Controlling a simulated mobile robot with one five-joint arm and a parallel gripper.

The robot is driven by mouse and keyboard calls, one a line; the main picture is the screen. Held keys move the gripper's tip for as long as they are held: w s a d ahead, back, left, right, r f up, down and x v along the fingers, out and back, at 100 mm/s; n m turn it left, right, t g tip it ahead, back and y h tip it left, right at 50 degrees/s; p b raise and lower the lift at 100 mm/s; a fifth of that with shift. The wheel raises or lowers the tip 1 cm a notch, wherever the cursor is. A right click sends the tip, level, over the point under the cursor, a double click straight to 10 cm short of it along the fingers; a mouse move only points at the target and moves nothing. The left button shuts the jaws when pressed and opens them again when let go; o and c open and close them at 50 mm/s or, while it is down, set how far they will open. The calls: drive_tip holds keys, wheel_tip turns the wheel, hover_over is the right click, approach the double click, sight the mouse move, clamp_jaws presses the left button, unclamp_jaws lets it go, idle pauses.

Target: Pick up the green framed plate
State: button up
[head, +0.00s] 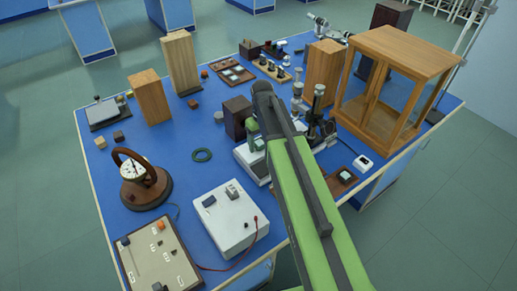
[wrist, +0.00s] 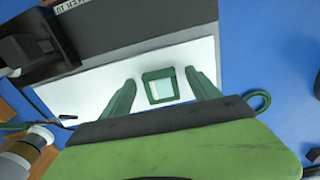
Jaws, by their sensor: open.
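The green framed plate (wrist: 161,86) is a small square with a green rim and a pale, clear middle. It lies on the white top (wrist: 85,92) of an instrument in the wrist view. My gripper (wrist: 160,79) is open, with one green finger to the left of the plate and one to the right. A gap shows on both sides, so neither finger appears to touch it. In the head view my arm reaches over the white instrument (head: 246,162) and partly hides it.
A green ring (head: 202,155) lies on the blue bench to the left of the instrument. A dark block (head: 236,117) stands behind it. A white box (head: 224,218) with a red lead is in front. A wood-framed glass cabinet (head: 400,45) stands at the right.

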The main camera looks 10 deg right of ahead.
sight(261, 144)
drive_tip(key=shift+r, duration=0.1)
drive_tip(key=shift+c, duration=0.3)
drive_tip(key=c, duration=1.4)
drive_tip(key=shift+r, duration=0.1)
wheel_tip(261, 144, up, 4)
drive_tip(key=p, duration=0.4)
drive_tip(key=shift+r+p, duration=0.2)
drive_tip(key=shift+p, duration=0.1)
drive_tip(key=s+d+r+p, duration=0.2)
drive_tip(key=d, duration=0.1)
drive_tip(key=s+d+r+p, duration=0.2)
drive_tip(key=s+d, duration=0.1)
drive_tip(key=s+d+r+p, duration=0.2)
drive_tip(key=d, duration=0.1)
drive_tip(key=shift+s+r, duration=0.15)
